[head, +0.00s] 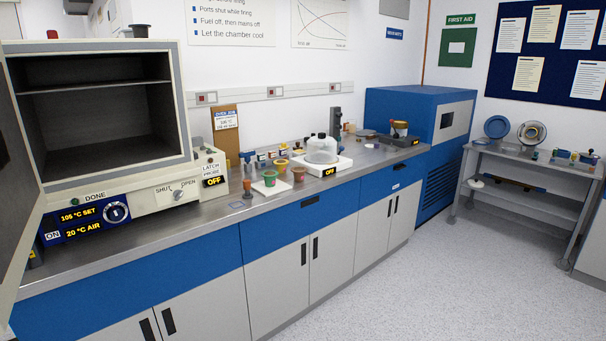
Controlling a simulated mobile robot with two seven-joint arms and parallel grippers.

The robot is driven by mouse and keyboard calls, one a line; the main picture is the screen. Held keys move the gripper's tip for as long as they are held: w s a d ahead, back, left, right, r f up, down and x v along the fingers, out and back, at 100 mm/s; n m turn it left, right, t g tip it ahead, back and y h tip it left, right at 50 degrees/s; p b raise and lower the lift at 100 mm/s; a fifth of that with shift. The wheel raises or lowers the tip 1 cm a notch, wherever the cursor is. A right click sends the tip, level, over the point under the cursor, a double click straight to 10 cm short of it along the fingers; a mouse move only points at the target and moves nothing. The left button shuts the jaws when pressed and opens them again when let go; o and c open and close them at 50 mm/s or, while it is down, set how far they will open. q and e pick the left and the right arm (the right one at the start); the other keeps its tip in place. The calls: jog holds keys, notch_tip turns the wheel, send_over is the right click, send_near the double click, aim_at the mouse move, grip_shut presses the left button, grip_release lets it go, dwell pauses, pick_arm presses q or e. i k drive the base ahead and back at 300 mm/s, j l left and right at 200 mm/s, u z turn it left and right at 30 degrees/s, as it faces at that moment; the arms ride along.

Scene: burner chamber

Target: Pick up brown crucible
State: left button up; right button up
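Several small cups stand on the grey counter (225,222) between the open oven and the glass dome. A brown cup (298,174), which looks like the brown crucible, stands at the right of the group. A reddish-brown cup (247,187) stands at the left on a dark base, so I cannot tell for sure which one is meant. A green cup (270,179) stands on a white pad between them, and an orange-yellow cup (282,165) stands behind. Neither of my grippers is in view.
The oven (100,120) stands open at the left, its door swung toward me. A glass dome (321,149) sits on a white base right of the cups. A blue cabinet (410,107) and grey shelf rack (525,152) stand farther right. The floor (430,290) ahead is clear.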

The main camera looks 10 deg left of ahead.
aim_at(298, 172)
jog(key=i+l+u, duration=0.2)
jog(key=i+l, duration=0.5)
jog(key=l, duration=0.15)
jog(key=i+l+u, duration=0.15)
jog(key=i+l, duration=0.55)
jog(key=i, duration=0.2)
jog(key=i+l+u, duration=0.2)
jog(key=i+l, duration=0.55)
jog(key=i, duration=0.15)
